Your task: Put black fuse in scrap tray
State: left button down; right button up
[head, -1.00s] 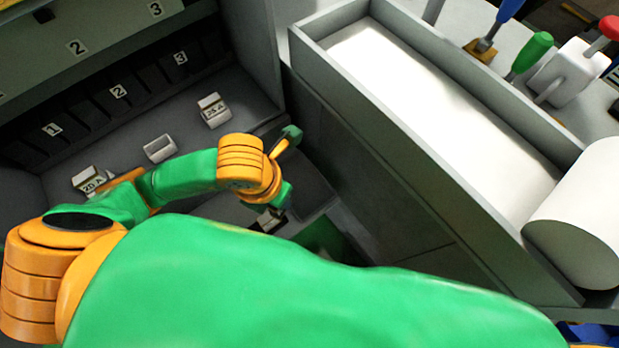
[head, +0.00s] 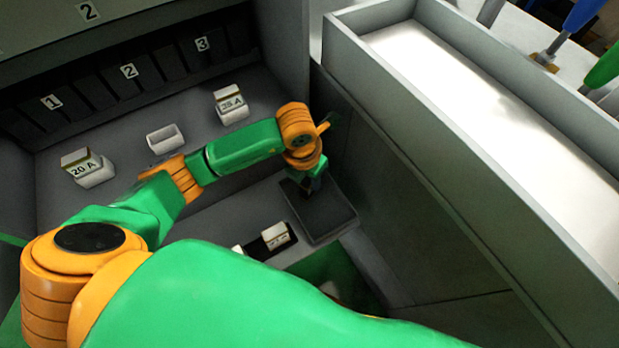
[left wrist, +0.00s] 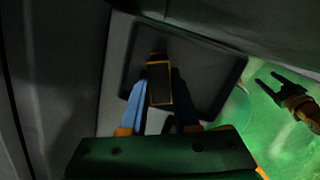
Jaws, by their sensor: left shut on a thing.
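My left gripper (head: 308,188) hangs over a dark, shallow square tray (head: 338,226) that I take for the scrap tray. In the left wrist view the gripper's two blue fingers (left wrist: 160,98) are shut on the black fuse (left wrist: 159,84), a dark block with orange edges. The tray (left wrist: 222,82) lies behind the fuse there. I cannot tell whether the fuse touches the tray floor. In the head view the fuse is too dark to make out. My right gripper (left wrist: 275,90) shows only at the right of the left wrist view, its prongs apart and empty.
A "20 A" fuse (head: 81,163), an empty white holder (head: 165,138) and a "25 A" fuse (head: 231,102) stand on the shelf. A white fuse (head: 276,236) sits left of the tray. A tall grey cabinet wall with a trough (head: 470,180) rises at right.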

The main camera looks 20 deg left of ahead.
aim_at(305, 184)
pick_arm(q)
jog(key=shift+f, duration=0.1)
jog(key=c, duration=0.7)
grip_release()
jog(key=shift+o, duration=0.2)
pick_arm(e)
jog(key=shift+a, duration=0.1)
pick_arm(q)
jog(key=shift+r, duration=0.25)
notch_tip(305, 184, up, 12)
jog(key=s+p, duration=0.2)
jog(key=p, duration=0.1)
jog(key=shift+a+f, duration=0.15)
jog(key=shift+a, duration=0.1)
pick_arm(e)
jog(key=shift+g, duration=0.3)
jog(key=s+a+r, duration=0.2)
jog(key=shift+s+r, duration=0.15)
jog(key=shift+r, duration=0.25)
jog(key=shift+d, duration=0.2)
